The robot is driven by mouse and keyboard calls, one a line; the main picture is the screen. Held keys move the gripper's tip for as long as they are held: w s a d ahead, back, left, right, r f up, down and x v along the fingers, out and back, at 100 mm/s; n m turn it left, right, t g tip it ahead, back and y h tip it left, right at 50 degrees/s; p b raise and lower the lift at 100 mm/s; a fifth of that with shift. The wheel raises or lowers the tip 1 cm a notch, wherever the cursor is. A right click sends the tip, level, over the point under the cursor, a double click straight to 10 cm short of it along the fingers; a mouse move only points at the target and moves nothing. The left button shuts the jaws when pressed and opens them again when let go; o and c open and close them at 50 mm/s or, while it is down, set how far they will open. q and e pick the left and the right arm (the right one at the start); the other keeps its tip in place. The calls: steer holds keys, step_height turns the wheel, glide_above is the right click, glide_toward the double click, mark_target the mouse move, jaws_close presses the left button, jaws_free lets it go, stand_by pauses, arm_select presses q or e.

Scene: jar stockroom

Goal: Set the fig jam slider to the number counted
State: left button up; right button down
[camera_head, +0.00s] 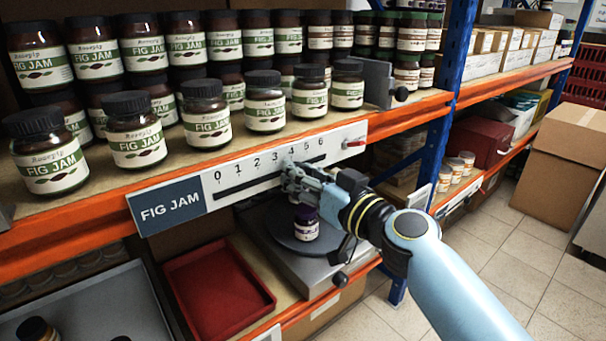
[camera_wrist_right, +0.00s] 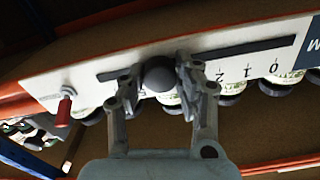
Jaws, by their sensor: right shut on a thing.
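The fig jam slider panel (camera_head: 226,172) is a white strip on the orange shelf edge, with a blue FIG JAM label and a scale from 0 to 6 over a dark slot. My right gripper (camera_head: 294,180) is at the slot, near the 4. In the right wrist view my right gripper (camera_wrist_right: 158,85) has its fingers on both sides of the round black slider knob (camera_wrist_right: 158,75), shut on it. The knob is hidden in the head view, so its exact mark is unclear. Several fig jam jars (camera_head: 208,113) stand on the shelf above. My left gripper is out of view.
A red lever (camera_head: 355,143) sits at the panel's right end. Below, a dark jar with a purple-and-white label (camera_head: 306,222) stands on a round dark plate. A red tray (camera_head: 215,290) is on the lower shelf. A blue post (camera_head: 452,80) rises to the right.

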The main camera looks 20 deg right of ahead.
mark_target(323, 156)
steer(key=d+b, duration=0.1)
steer(key=d, duration=0.1)
steer(key=w+d+b, duration=0.1)
steer(key=d, duration=0.1)
steer(key=w+d+b, duration=0.1)
steer(key=d+b, duration=0.1)
steer(key=shift+w+d+f, duration=0.1)
steer(key=shift+d+f, duration=0.05)
steer(key=shift+f, duration=0.1)
steer(key=shift+w+d+r, duration=0.1)
steer(key=shift+d, duration=0.1)
steer(key=shift+r, duration=0.2)
steer(key=c, duration=1.3)
jaws_free()
steer(key=o, duration=0.4)
steer(key=shift+d, duration=0.15)
steer(key=shift+c, duration=0.2)
steer(key=v, duration=1.2)
